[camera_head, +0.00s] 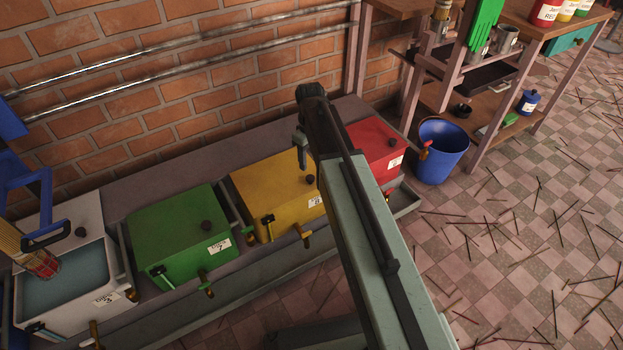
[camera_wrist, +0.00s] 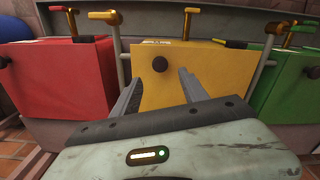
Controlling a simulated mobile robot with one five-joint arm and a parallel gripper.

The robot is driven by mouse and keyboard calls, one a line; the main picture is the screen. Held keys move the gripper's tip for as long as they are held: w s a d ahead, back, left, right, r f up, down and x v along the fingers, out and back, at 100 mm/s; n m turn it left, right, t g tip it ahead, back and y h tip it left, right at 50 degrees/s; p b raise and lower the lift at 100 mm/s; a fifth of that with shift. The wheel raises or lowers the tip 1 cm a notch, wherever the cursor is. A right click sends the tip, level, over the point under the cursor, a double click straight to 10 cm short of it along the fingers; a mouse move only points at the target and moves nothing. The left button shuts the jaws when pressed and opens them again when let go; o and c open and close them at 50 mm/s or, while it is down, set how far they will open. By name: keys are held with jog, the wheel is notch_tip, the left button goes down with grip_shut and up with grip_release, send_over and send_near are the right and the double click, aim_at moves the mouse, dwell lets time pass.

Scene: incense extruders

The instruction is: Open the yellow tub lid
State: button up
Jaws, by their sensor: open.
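The yellow tub (camera_head: 272,190) stands in the row along the wall with its yellow lid (camera_head: 270,172) shut. A dark round knob (camera_head: 310,179) sits on the lid near its right edge. In the wrist view the yellow tub (camera_wrist: 205,70) fills the middle, and its knob (camera_wrist: 159,64) shows between and just beyond the fingertips. My gripper (camera_wrist: 160,80) is open and empty, and no contact with the knob is visible. In the head view my gripper (camera_head: 301,150) hangs over the lid's right part. My arm hides part of the yellow tub's right side.
A shut green tub (camera_head: 178,235) stands left of the yellow one and a shut red tub (camera_head: 375,143) right. An open white tub (camera_head: 65,285) holds bluish liquid. A blue bucket (camera_head: 443,150) stands by the shelf. Metal pipes (camera_head: 180,45) run along the brick wall.

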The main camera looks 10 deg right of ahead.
aim_at(310, 177)
notch_tip(310, 177, down, 8)
jog(key=b, duration=0.7)
jog(key=shift+b, duration=0.3)
jog(key=shift+r, duration=0.15)
grip_shut()
dwell(0.6)
